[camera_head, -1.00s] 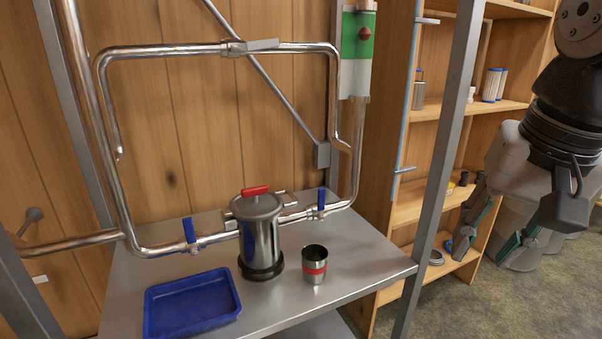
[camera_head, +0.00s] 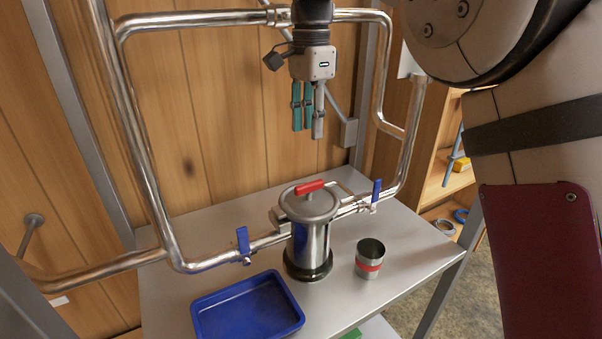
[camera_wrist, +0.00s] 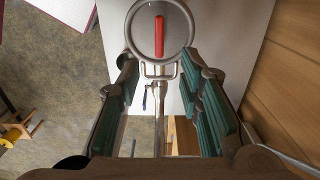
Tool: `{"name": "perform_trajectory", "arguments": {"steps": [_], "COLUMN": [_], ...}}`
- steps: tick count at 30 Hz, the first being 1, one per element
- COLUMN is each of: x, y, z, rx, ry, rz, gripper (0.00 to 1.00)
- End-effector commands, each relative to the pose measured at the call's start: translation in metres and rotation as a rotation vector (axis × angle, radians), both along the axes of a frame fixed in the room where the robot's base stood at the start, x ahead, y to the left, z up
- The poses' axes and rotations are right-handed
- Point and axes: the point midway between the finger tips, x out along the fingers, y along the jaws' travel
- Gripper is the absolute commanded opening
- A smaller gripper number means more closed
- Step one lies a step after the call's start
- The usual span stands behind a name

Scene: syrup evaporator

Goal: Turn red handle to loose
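The red handle (camera_head: 310,187) lies across the lid of a metal canister (camera_head: 309,245) standing on the metal table. My gripper (camera_head: 308,130) hangs fingers-down above the handle, clear of it, in front of the wooden wall. In the wrist view, the red handle (camera_wrist: 158,37) is seen from above on the round lid (camera_wrist: 172,12), at the top of the picture. There my gripper's teal-padded fingers (camera_wrist: 162,82) stand apart, with nothing between them. The handle lies beyond the fingertips in that view.
Pipes with blue-handled valves (camera_head: 243,243) (camera_head: 376,192) run along both sides of the canister. A steel cup with a red band (camera_head: 369,266) stands to its right, and a blue tray (camera_head: 246,312) to its front left. A pipe frame (camera_head: 200,20) rises behind.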

Motion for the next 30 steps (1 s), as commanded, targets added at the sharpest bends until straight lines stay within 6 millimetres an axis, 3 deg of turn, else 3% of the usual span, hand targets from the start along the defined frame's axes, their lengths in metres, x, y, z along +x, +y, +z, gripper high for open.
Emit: {"name": "perform_trajectory", "arguments": {"steps": [5,21,30], "x": [-0.001,-0.001,0.000], "y": [-0.001,-0.001,-0.001], "z": [-0.020,-0.118,-0.135], "rx": [-0.001,-0.001,0.001], "ry": [0.004,0.003,0.000], "rz": [-0.001,0.001,0.001], "gripper": [0.33,0.33,0.33]}}
